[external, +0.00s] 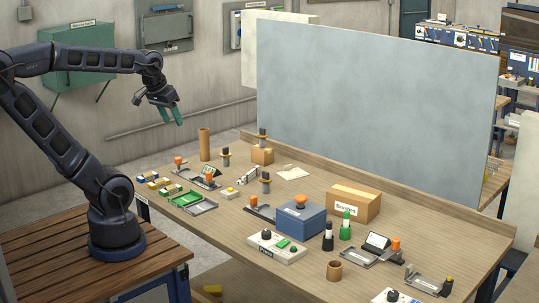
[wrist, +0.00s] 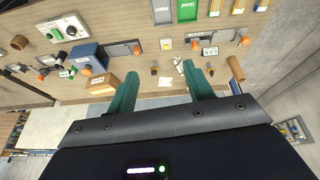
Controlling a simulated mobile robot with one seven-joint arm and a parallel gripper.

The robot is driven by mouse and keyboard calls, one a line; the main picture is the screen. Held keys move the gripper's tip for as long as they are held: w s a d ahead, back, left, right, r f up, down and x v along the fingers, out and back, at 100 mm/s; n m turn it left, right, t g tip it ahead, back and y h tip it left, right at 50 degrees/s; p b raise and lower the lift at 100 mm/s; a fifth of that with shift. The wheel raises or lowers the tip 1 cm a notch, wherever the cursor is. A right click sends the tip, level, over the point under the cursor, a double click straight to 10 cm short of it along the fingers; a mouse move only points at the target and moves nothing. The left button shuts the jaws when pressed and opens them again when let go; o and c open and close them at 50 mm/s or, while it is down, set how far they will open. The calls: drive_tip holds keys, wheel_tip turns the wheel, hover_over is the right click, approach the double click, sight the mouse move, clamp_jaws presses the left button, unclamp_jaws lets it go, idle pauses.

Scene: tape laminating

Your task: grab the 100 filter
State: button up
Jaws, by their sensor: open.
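My gripper (external: 172,116) hangs in the air at the upper left, well above the table's left end. Its two teal fingers are apart with nothing between them, and they also show spread in the wrist view (wrist: 163,76). No label reading 100 can be made out, so I cannot tell which thing is the 100 filter. Several small white, blue and yellow blocks (external: 156,183) lie at the table's near left edge. They show at the top of the wrist view (wrist: 238,6), with markings too small to read.
The wooden table (external: 228,222) holds green and grey trays (external: 186,198), a brown tube (external: 204,144), a blue box (external: 300,220), a cardboard box (external: 354,201) and several dark, orange-topped tools. A tall grey panel (external: 375,105) stands along the back.

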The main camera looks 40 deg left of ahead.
drive_tip(key=w+d+n+g, duration=0.1)
drive_tip(key=w+n, duration=0.3)
drive_tip(key=w, duration=0.6)
drive_tip(key=n+g+h, duration=0.2)
drive_tip(key=n+g, duration=0.1)
drive_tip(key=n, duration=1.1)
hover_over(265, 172)
drive_tip(key=a, duration=0.2)
wheel_tip(265, 172, down, 20)
drive_tip(key=f, duration=0.5)
drive_tip(key=shift+w+d+f, duration=0.1)
drive_tip(key=shift+w+d, duration=0.1)
drive_tip(key=shift+d, duration=0.1)
drive_tip(key=shift+d+f, duration=0.25)
drive_tip(key=shift+f, duration=0.75)
drive_tip(key=shift+d+f, duration=0.25)
drive_tip(key=shift+f, duration=0.8)
drive_tip(key=shift+d+f, duration=0.25)
drive_tip(key=shift+f, duration=0.75)
drive_tip(key=c, duration=0.7)
